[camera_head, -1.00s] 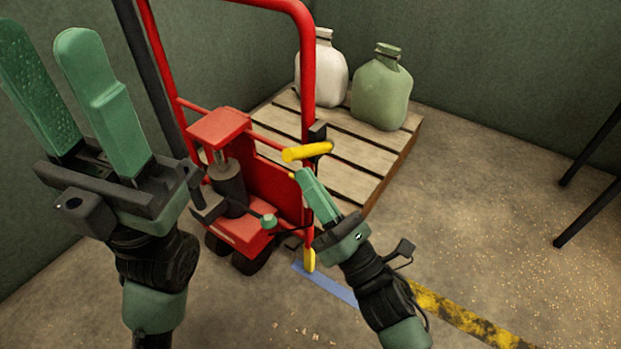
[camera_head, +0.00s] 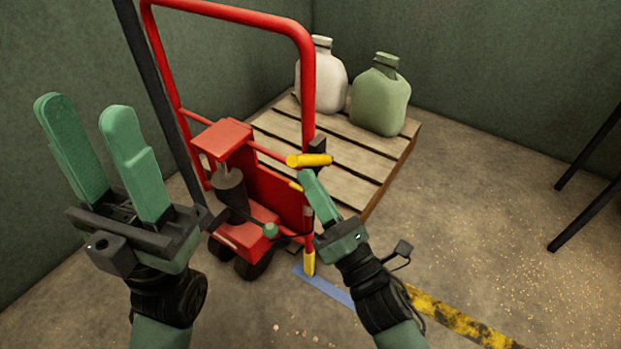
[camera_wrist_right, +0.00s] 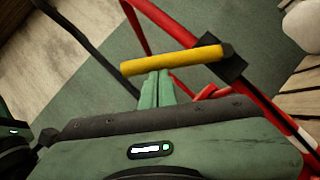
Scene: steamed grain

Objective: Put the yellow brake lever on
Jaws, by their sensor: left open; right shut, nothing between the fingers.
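The yellow brake lever (camera_head: 309,160) sits on a black mount on the right upright of the red hand truck (camera_head: 309,80). In the right wrist view the lever (camera_wrist_right: 172,62) lies across the picture, just beyond the shut fingertips, with its right end at the black mount (camera_wrist_right: 222,56). I cannot tell whether the fingertips touch it. My right gripper (camera_head: 307,178) is shut and empty, just below the lever; its fingers also show in the right wrist view (camera_wrist_right: 156,86). My left gripper (camera_head: 88,125) is open and empty, raised at the left, apart from the truck.
Yellow-black floor tape (camera_head: 460,322) and a blue strip (camera_head: 325,287) mark the floor. Black legs stand at the right. Open floor lies right of the pallet.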

